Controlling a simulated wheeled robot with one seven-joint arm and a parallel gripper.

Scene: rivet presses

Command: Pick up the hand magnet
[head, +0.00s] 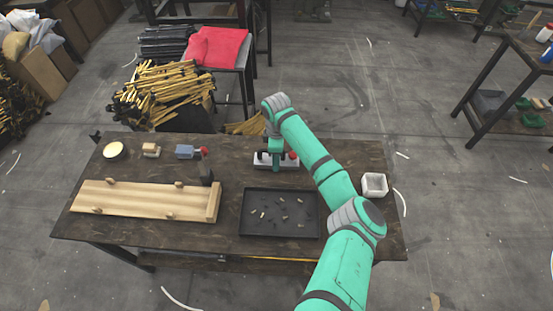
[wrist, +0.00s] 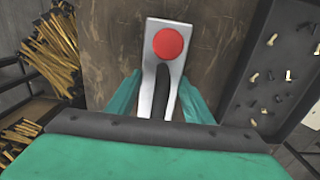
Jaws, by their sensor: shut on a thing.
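The hand magnet (head: 290,165) is a pale grey bar with a dark handle and a red knob, at the back of the dark table right of its middle. In the wrist view, its pale plate (wrist: 152,32) points away from me, with the red knob (wrist: 168,43) at the far end and the black handle nearer. My gripper (head: 276,163) is over the magnet, reaching down, and is shut on its handle. Its teal fingers (wrist: 160,97) flank the handle in the wrist view. I cannot tell whether the magnet is clear of the table.
A black tray (head: 243,228) with small loose pieces lies in front of the magnet. A white box (head: 374,185) stands to the right. A wooden board (head: 140,200), a blue block with a red end (head: 186,152) and a round pale-topped item (head: 114,150) are left.

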